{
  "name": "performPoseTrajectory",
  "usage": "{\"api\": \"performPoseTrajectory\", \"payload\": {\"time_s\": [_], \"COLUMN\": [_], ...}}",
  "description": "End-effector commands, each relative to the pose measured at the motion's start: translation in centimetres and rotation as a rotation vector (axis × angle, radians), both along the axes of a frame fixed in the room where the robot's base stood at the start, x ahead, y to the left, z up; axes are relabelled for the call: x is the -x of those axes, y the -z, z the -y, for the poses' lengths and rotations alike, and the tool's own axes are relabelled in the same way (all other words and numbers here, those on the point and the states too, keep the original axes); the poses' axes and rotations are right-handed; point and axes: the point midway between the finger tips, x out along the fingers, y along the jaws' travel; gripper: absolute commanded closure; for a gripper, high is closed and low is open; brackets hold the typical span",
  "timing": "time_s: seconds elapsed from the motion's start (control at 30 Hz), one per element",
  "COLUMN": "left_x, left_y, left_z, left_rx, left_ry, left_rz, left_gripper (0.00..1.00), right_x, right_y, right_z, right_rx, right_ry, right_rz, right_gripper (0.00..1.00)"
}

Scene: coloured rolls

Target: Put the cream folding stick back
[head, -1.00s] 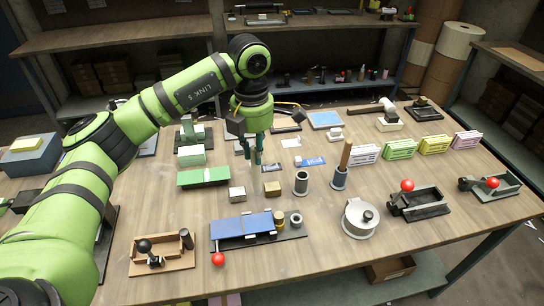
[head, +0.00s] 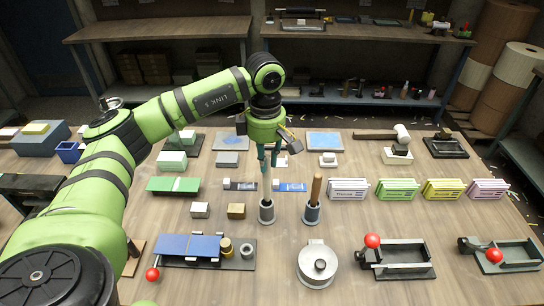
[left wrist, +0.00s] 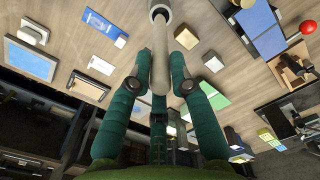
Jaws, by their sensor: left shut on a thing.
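The cream folding stick (left wrist: 160,60) is a pale, smooth rod held between the green fingers of my left gripper (left wrist: 161,82). In the head view my left gripper (head: 268,158) is shut on it, pointing down, directly above a grey cylindrical holder (head: 267,213). The holder's round rim also shows at the top of the left wrist view (left wrist: 160,4). The stick's far end lines up with the holder's mouth; I cannot tell how deep it reaches in. My right gripper is not in view.
A second holder (head: 312,214) with a wooden-handled tool (head: 316,188) stands close to the right. A blue-topped jig (head: 190,248) and a round metal tin (head: 318,263) are in front. Small blocks (head: 236,211) lie to the left.

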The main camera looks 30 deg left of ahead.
Motion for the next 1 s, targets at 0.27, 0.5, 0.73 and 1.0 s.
{"api": "performPoseTrajectory", "payload": {"time_s": [0.27, 0.5, 0.73, 1.0], "left_x": [0.1, 0.0, 0.0, 0.0], "left_y": [2.4, 5.2, 6.8, 6.9], "left_z": [0.0, 0.0, 0.0, 0.0], "left_rx": [-0.001, -0.001, -0.001, -0.001], "left_ry": [-0.002, -0.003, -0.003, -0.003], "left_rz": [-0.002, -0.001, -0.001, 0.0], "left_gripper": [1.0, 1.0, 1.0, 1.0], "right_x": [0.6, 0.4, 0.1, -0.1], "right_y": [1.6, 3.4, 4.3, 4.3], "right_z": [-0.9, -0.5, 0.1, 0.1], "right_rx": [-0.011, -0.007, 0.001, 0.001], "right_ry": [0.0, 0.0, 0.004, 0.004], "right_rz": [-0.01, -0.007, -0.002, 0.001], "right_gripper": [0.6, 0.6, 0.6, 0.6]}}
